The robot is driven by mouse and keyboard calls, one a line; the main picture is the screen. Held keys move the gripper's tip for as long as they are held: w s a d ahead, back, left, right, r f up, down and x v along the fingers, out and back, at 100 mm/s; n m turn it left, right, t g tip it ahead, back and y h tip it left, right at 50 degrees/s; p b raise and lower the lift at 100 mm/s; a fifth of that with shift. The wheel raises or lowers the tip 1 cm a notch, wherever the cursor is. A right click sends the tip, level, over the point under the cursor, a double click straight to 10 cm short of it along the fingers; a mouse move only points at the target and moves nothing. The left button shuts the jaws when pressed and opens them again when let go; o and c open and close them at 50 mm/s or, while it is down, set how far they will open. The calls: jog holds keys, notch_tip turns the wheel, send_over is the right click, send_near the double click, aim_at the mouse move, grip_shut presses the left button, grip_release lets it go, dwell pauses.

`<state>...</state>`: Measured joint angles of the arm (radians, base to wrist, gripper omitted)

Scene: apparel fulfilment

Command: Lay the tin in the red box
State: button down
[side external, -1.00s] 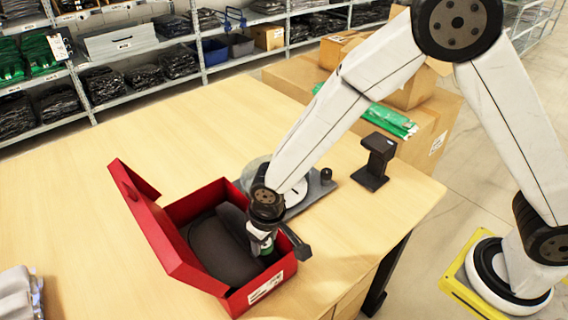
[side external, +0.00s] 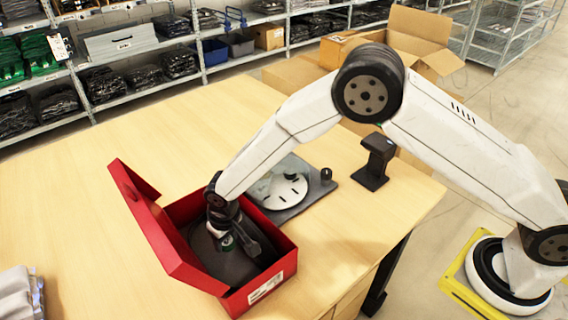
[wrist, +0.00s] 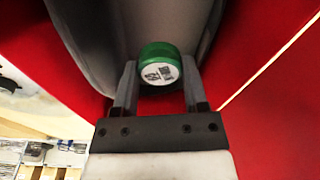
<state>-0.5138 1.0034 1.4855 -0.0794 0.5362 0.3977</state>
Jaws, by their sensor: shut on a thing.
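The red box (side external: 276,270) stands on the table with its lid (side external: 150,222) open to the left. A dark grey, rounded item (side external: 226,268) lies inside it; in the wrist view it shows as a grey surface (wrist: 85,22). My gripper (side external: 232,244) reaches down inside the box opening. In the wrist view my gripper (wrist: 157,82) is shut on the tin (wrist: 158,66), a small green cylinder with a white printed end. Only a bit of green of the tin (side external: 228,242) shows in the side view. I cannot tell whether the tin touches the grey item.
A dark plate device with a white disc (side external: 283,190) sits behind the box, beside a black stand (side external: 374,162). Folded grey cloth (side external: 18,295) lies at the table's left front. Cardboard boxes (side external: 425,35) stand behind the table. The left and back tabletop is clear.

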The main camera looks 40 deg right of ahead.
aim_at(220, 256)
jog(key=shift+w+a+f, duration=0.3)
jog(key=shift+w+f, duration=0.4)
jog(key=shift+f, duration=0.15)
jog(key=shift+w+a+f, duration=0.3)
jog(key=shift+w+f, duration=0.35)
jog(key=shift+f, duration=0.2)
jog(key=shift+f, duration=0.1)
jog(key=shift+w+f, duration=0.15)
jog(key=shift+f, duration=0.05)
jog(key=shift+a+f, duration=0.1)
jog(key=shift+f, duration=1.35)
jog(key=shift+f, duration=0.15)
jog(key=shift+c, duration=2)
grip_release()
jog(key=shift+s+r, duration=0.25)
jog(key=shift+r, duration=1.8)
jog(key=shift+s+r, duration=0.25)
jog(key=shift+r, duration=1.8)
jog(key=shift+s+r, duration=0.25)
jog(key=shift+r, duration=1.8)
